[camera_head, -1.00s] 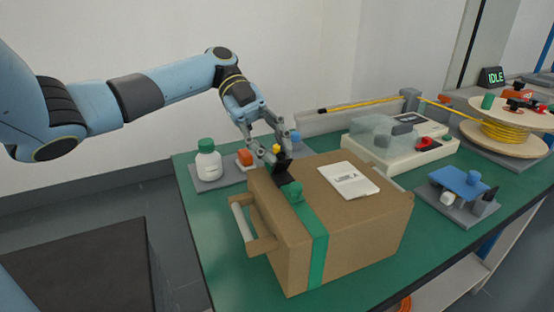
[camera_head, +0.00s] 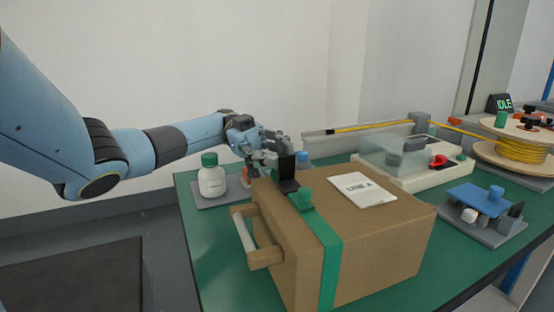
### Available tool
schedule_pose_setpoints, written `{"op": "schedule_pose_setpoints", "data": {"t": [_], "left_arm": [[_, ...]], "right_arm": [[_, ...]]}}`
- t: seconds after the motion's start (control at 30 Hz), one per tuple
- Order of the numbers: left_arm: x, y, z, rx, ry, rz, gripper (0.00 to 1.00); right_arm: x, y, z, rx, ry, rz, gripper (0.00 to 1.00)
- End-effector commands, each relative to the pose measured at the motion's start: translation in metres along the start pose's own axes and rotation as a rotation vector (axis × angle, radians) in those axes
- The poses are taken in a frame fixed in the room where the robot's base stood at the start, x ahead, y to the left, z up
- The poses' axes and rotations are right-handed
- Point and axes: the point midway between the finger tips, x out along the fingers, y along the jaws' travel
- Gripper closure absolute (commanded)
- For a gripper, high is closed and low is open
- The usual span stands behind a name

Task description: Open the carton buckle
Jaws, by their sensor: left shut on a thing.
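A brown carton (camera_head: 385,245) stands on the green table with a green strap (camera_head: 331,270) over its top and front. The green carton buckle (camera_head: 304,199) sits on the strap at the carton's top left edge. My left gripper (camera_head: 288,178) is at the buckle, low over that edge, with its dark fingertips against the buckle's far side. It is shut on the buckle; the exact contact is partly hidden by the dark fingertip. My right gripper is not in view.
A handle (camera_head: 246,238) sticks out from the carton's left side. A white bottle with a green cap (camera_head: 211,178) stands left of the gripper. A clear-covered device (camera_head: 400,155), a blue-topped fixture (camera_head: 475,197) and a yellow cable spool (camera_head: 515,150) stand behind and right.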

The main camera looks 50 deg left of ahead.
Motion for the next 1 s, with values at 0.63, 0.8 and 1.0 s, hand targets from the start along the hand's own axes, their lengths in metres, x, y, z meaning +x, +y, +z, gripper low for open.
{"op": "schedule_pose_setpoints", "data": {"t": [0.63,0.8,1.0], "left_arm": [[0.000,0.000,0.001,-0.002,0.002,0.000,0.60],[0.000,0.000,0.000,-0.001,0.002,0.000,0.60],[0.000,-0.004,-0.021,0.000,-0.002,0.002,0.60]], "right_arm": [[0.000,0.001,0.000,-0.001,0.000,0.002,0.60],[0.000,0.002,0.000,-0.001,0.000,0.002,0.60],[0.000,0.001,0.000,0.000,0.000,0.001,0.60]]}}
